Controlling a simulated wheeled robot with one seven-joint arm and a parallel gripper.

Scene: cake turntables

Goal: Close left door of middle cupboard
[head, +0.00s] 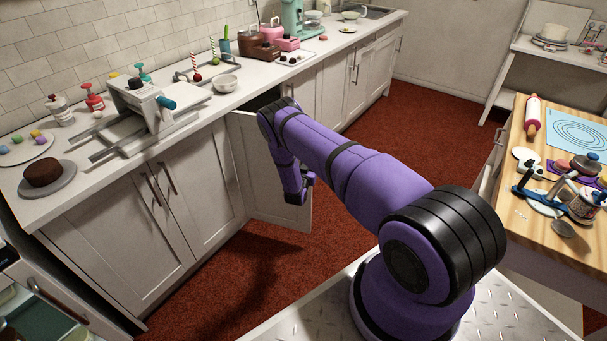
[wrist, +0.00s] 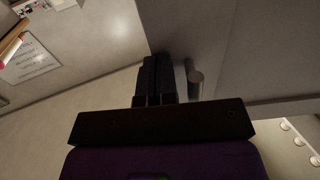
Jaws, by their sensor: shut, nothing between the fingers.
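The left door (head: 262,165) of the middle cupboard stands wide open in the head view, swung out from the counter front and hinged at its left side. The opening behind it is dark and mostly hidden by my arm. My gripper (head: 297,194) hangs in front of the door near its free edge. In the wrist view my gripper (wrist: 155,66) is shut and empty. A short metal bar (wrist: 194,80), probably the door handle, is just right of the fingers, beside a pale panel (wrist: 270,50). I cannot tell whether fingers and bar touch.
Closed cupboard doors (head: 125,225) stand to the left and others (head: 345,85) to the right. The counter (head: 215,103) above carries cake tools. A wooden-topped table (head: 515,215) stands at right. The red floor (head: 265,260) before the door is clear.

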